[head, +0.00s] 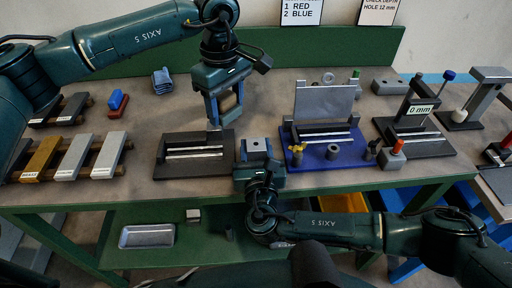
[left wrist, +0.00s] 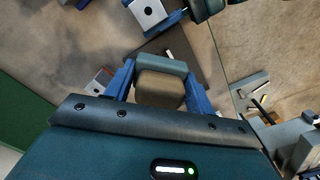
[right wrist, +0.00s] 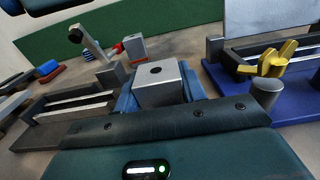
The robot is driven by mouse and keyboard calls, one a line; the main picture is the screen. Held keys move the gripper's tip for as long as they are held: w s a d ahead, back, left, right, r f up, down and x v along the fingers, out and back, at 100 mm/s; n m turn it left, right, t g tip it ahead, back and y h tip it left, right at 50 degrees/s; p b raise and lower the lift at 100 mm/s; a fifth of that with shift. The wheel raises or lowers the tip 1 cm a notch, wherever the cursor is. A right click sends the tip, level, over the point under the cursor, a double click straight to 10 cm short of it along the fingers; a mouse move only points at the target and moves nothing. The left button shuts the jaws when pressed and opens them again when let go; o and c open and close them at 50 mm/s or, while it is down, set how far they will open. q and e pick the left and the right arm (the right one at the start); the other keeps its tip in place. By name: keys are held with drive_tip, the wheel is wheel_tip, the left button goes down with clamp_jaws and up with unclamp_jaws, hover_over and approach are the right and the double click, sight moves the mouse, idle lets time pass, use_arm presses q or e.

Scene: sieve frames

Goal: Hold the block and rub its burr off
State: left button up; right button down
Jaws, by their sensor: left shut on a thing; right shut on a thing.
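A grey metal block (head: 257,144) with a dark round hole in its top is held upright near the table's front edge by my right gripper (head: 255,158). The block fills the jaws in the right wrist view (right wrist: 160,84) and also shows at the top of the left wrist view (left wrist: 148,12). I cannot make out a burr on it. My left gripper (head: 227,112) is shut on a brown rubbing block (head: 228,102) with a grey-teal back, also seen in the left wrist view (left wrist: 160,88). It is above and left of the metal block, apart from it.
A dark railed fixture (head: 168,170) stands left of the metal block, a blue fixture (head: 345,158) with an upright plate right of it. A gauge stand reading 0 mm (head: 420,109) is further right. Labelled bars (head: 75,158) lie at left.

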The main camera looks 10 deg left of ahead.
drive_tip(key=c, duration=0.7)
unclamp_jaws()
drive_tip(key=shift+c, duration=0.2)
drive_tip(key=shift+s, duration=0.1)
drive_tip(key=v, duration=1.2)
